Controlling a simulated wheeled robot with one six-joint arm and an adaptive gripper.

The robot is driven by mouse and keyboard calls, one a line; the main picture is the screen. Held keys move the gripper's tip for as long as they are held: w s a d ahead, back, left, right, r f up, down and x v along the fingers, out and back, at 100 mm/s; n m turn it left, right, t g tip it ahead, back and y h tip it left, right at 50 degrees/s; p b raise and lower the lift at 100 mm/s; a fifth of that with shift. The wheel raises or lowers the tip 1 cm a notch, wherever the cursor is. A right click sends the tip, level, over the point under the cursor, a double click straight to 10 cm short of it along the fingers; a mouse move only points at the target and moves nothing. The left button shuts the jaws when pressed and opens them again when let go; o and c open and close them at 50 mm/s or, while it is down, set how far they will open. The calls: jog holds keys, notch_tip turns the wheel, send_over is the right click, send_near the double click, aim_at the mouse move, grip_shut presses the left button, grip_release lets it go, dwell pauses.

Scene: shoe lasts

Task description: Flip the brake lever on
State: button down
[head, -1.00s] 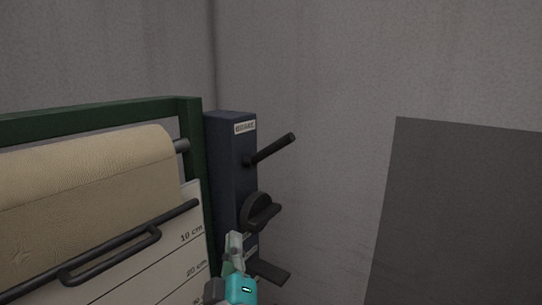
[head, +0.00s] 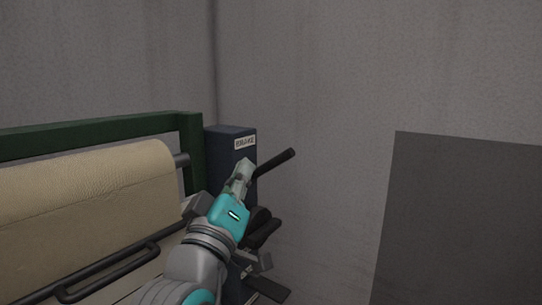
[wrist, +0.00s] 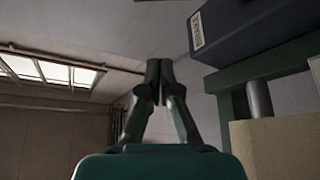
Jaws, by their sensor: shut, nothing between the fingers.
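The brake lever (head: 275,163) is a dark bar on the dark blue control box (head: 222,146), under a white label (head: 245,142) that appears to read BRAKE. The lever slants up to the right. My gripper (head: 243,168) is shut and empty, and in the head view it overlaps the lever's base end. I cannot tell whether it touches the lever. In the wrist view, my shut fingers (wrist: 159,68) point up, with the box (wrist: 250,35) to their upper right. The lever does not clearly show there.
A green frame (head: 100,132) holds a roll of tan leather (head: 90,185) left of the box. A dark knob (head: 262,228) and a lower lever (head: 268,288) sit below the brake lever, partly hidden by my arm. A grey panel (head: 460,220) stands at right.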

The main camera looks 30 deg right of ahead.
aim_at(280, 162)
jog(key=x, duration=1)
jog(key=shift+s+d+f, duration=0.25)
jog(key=shift+d+f, duration=0.05)
jog(key=shift+f, duration=0.25)
jog(key=shift+s+d+f, duration=0.25)
jog(key=shift+f, duration=0.3)
jog(key=shift+s+d+f, duration=0.25)
jog(key=shift+d+f, duration=0.05)
jog(key=shift+f, duration=0.3)
jog(key=shift+f, duration=0.1)
jog(key=shift+s+d+f+m+g+h, duration=0.1)
jog(key=shift+s+f+m+g+h, duration=0.2)
jog(key=shift+m, duration=0.45)
jog(key=shift+s+d+f+m+g+h, duration=0.1)
jog(key=shift+f+m+g+h, duration=0.2)
jog(key=shift+f+m+h, duration=0.3)
jog(key=shift+s+d+f+m+g+h, duration=0.1)
jog(key=shift+s+f+m+g+h, duration=0.15)
jog(key=shift+m, duration=0.6)
jog(key=shift+s+d+f+m+g+h, duration=0.15)
jog(key=shift+f+m+g+h, duration=0.3)
jog(key=shift+f+m, duration=0.55)
jog(key=shift+s+f+m+g+h, duration=0.1)
jog(key=shift+f+m+g+h, duration=0.35)
jog(key=shift+f+m, duration=0.5)
jog(key=shift+s+d+f+m+g+h, duration=0.15)
jog(key=shift+f+m+g+h, duration=0.3)
jog(key=shift+f+m, duration=0.55)
